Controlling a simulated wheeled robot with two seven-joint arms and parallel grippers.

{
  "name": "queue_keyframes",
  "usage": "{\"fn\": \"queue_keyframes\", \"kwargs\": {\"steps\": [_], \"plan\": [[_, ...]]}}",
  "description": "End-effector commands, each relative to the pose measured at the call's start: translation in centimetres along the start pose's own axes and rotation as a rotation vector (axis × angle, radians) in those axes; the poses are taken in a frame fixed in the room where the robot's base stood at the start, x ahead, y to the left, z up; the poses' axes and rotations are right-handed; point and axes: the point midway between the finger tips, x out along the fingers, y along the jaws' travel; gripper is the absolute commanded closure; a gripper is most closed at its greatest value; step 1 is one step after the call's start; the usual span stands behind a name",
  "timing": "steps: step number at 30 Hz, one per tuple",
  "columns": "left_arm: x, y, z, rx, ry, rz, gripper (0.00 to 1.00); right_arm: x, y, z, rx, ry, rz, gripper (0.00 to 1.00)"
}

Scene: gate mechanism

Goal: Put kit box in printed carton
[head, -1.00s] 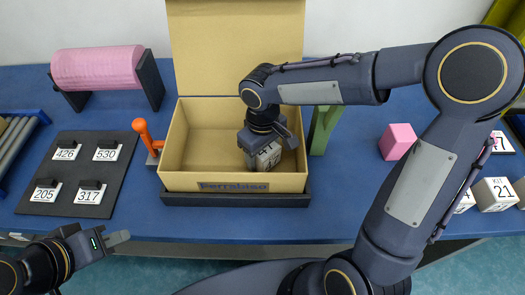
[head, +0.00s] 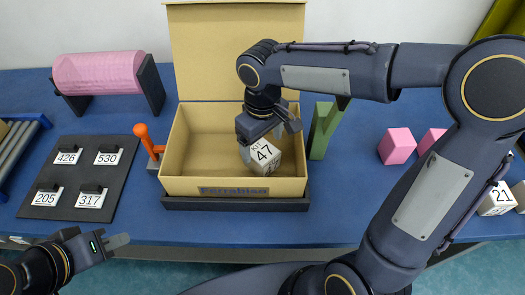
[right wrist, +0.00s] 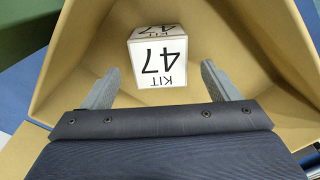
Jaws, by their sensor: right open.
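The kit box (head: 263,157), a white cube marked KIT 47, sits inside the printed carton (head: 182,183) at its right side. It also shows in the right wrist view (right wrist: 157,58), resting on the carton floor. The carton is open, with its tall lid (head: 235,50) standing up at the back and Ferrabiso printed on the front. My right gripper (head: 266,138) is just above the box, its fingers (right wrist: 165,85) spread wide and apart from the cube. My left gripper (head: 122,242) is at the lower left, away from the carton; its jaw gap is not clear.
An orange lever (head: 144,137) stands close to the carton's left side, and a green post (head: 322,130) to its right. A black board (head: 80,175) with numbered tags lies left. Pink cubes (head: 397,146) and another kit box (head: 497,198) are on the right. A pink roll (head: 98,73) stands behind.

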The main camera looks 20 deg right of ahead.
Motion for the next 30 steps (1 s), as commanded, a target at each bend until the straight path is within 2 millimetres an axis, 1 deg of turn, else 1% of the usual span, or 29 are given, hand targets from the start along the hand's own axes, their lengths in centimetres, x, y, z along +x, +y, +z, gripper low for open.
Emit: {"fn": "queue_keyframes", "kwargs": {"steps": [1, 3, 6, 10, 14, 30], "plan": [[-0.2, 0.1, -0.1, 0.0, 0.0, 0.0, 0.79, -1.3, 0.0, -0.1, 0.001, 0.004, 0.0, 0.18], [-0.3, 0.1, -0.1, 0.0, 0.0, 0.0, 0.79, -2.7, 0.0, -0.1, 0.0, 0.004, 0.001, 0.18], [-0.4, 0.2, -0.2, 0.0, 0.0, 0.0, 0.79, -4.3, 0.0, -0.1, -0.001, 0.001, 0.0, 0.18], [-0.5, 0.2, -0.2, 0.0, 0.0, 0.0, 0.79, -5.5, 0.0, 0.0, 0.0, 0.0, 0.0, 0.18], [-0.5, 0.2, -0.2, 0.0, 0.0, 0.0, 0.79, -6.0, 0.0, 0.0, 0.0, -0.001, 0.0, 0.18], [-0.5, 0.2, -0.2, 0.0, 0.0, 0.0, 0.79, -5.9, 0.0, 0.0, -0.001, -0.002, 0.0, 0.18]]}}
